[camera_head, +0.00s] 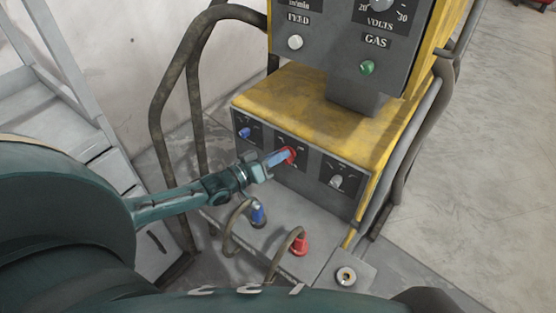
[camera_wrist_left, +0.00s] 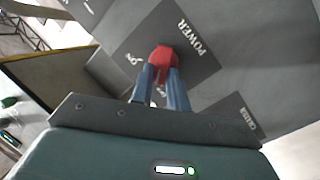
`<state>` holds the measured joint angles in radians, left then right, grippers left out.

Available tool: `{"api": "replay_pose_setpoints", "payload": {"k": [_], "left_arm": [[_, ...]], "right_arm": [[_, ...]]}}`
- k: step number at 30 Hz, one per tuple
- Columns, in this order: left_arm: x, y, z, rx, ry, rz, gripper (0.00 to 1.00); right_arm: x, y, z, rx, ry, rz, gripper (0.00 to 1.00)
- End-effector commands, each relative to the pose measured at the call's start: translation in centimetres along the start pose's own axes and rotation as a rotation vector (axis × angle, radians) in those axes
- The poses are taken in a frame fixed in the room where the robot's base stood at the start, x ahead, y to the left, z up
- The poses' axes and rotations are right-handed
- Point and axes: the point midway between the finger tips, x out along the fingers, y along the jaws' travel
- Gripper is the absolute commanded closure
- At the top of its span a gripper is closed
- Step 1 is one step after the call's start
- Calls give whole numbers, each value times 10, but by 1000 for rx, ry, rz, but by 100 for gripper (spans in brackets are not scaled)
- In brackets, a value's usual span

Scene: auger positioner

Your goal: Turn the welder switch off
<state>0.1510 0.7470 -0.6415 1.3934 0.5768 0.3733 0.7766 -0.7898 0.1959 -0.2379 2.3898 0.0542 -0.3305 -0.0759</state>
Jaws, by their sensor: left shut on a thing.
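The welder (camera_head: 310,110) is a yellow and grey machine with a lower panel of knobs. Its red switch knob (camera_head: 289,154) sits in the middle of that panel. In the left wrist view the red knob (camera_wrist_left: 163,58) is on a dark plate marked POWER. My left gripper (camera_head: 280,157) reaches in from the left, and its two blue fingers (camera_wrist_left: 161,80) are shut on the red knob, one on each side. The fingers partly cover the knob and some of the lettering beside it. My right gripper is not in view.
A blue knob (camera_head: 244,132) and a grey knob (camera_head: 336,181) flank the red one. Below are a blue plug (camera_head: 257,213) and a red plug (camera_head: 300,245) with cables. Hoses (camera_head: 158,115) hang at the left beside a grey ladder (camera_head: 62,75). The floor at right is clear.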

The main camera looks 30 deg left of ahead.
Motion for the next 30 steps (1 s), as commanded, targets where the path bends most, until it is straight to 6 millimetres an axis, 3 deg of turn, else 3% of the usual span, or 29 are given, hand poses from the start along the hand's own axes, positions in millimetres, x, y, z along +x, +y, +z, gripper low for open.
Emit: {"api": "replay_pose_setpoints", "payload": {"k": [10, 27, 28, 30], "left_arm": [[0, -3, 2, -143, 28, 27, 100], [0, -2, 1, -173, 35, 34, 100], [0, -2, 1, -173, 35, 34, 82], [0, -2, 1, -172, 35, 34, 76]], "right_arm": [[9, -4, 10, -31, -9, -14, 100], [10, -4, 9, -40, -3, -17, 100], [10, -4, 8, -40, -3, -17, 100], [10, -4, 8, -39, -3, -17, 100]]}}
